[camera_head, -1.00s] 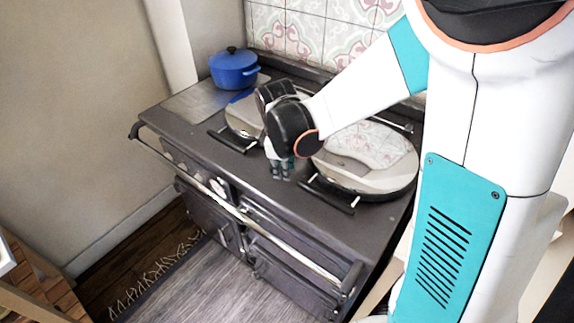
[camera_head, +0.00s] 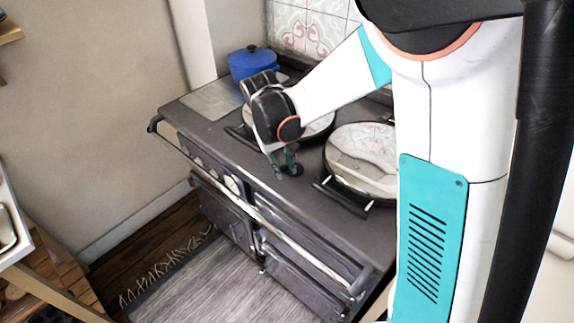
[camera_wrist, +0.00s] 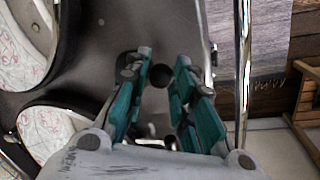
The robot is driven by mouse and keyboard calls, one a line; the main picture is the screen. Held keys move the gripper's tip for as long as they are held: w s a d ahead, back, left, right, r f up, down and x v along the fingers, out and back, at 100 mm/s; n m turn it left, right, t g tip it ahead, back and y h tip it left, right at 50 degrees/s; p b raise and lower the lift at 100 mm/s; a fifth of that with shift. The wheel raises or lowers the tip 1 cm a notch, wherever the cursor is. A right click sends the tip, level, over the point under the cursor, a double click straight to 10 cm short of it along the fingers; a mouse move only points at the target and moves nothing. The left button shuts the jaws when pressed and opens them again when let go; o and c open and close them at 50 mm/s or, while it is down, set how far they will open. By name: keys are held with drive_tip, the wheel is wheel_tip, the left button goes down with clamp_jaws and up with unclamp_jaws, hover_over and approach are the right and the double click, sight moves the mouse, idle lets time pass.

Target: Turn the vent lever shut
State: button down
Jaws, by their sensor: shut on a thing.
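The vent lever shows as a small dark round knob (camera_wrist: 160,75) between my gripper's fingers in the wrist view. My gripper (camera_wrist: 164,60) is shut on it, with a teal finger on each side. In the head view my gripper (camera_head: 287,168) points down at the dark stove top (camera_head: 235,160), near its front edge and between the two round lids. A dark knob (camera_head: 296,170) shows at the fingertips there. The lever's shaft and its angle are mostly hidden by the fingers.
A left lid (camera_head: 318,125) and a right lid (camera_head: 362,165) with a front handle (camera_head: 340,197) flank my gripper. A metal rail (camera_head: 262,218) runs along the stove front. A blue pot (camera_head: 250,64) stands at the back left.

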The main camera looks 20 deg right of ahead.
drive_tip(key=shift+w+a+f+m, duration=0.15)
drive_tip(key=shift+a+m, duration=0.1)
drive_tip(key=shift+m, duration=0.25)
drive_tip(key=c, duration=1.4)
unclamp_jaws()
drive_tip(key=shift+w+a, duration=0.1)
drive_tip(key=shift+o, duration=0.2)
wheel_tip(320, 180, up, 12)
drive_tip(key=a, duration=0.2)
